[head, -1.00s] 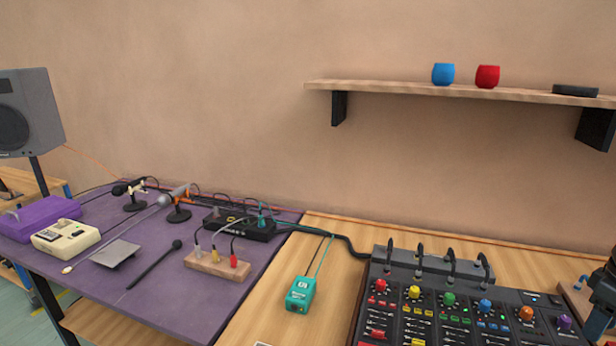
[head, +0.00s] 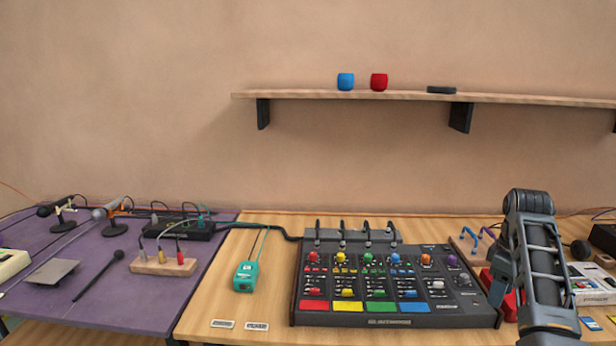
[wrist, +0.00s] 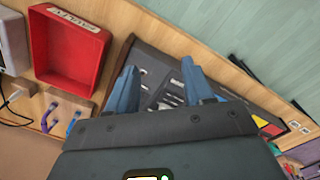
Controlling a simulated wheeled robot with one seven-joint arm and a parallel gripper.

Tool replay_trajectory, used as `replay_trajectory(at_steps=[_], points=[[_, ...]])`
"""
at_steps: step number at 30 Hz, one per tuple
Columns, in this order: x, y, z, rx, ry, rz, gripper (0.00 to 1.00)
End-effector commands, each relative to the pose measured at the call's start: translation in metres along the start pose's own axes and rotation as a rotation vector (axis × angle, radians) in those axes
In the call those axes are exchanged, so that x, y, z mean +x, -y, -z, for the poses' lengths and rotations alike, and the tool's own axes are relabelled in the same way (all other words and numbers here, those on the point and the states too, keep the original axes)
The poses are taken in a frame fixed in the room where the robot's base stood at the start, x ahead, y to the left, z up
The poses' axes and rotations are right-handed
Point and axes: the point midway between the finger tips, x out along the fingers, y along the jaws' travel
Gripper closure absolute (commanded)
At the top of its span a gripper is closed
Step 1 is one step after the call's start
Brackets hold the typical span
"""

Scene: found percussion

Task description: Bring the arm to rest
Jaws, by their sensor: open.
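My arm (head: 540,262) shows at the right of the head view, in front of the right end of the mixer. In the wrist view my gripper (wrist: 160,85) has its two blue-grey fingers spread apart with nothing between them. The mixer (head: 385,285) lies beyond the fingers in the wrist view, with part of it hidden by them. In the head view the fingertips are hard to make out.
A red tray (wrist: 68,50) is left of the fingers in the wrist view. A teal box (head: 246,276) sits left of the mixer on the wooden table. The purple table (head: 60,310) holds microphones and a mallet. A wall shelf (head: 300,95) holds two cups.

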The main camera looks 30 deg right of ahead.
Motion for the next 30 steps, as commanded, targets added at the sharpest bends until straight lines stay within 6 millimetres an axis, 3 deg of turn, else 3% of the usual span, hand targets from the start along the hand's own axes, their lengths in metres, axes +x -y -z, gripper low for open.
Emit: replay_trajectory(at_steps=[10,19,23,30], points=[[0.035,0.023,0.005,0.006,-0.024,-0.054,0.48],[0.083,0.063,0.007,0.014,-0.077,-0.136,0.48],[0.111,0.094,0.006,0.016,-0.121,-0.186,0.48],[0.157,0.174,-0.01,0.02,-0.271,-0.294,0.48]])
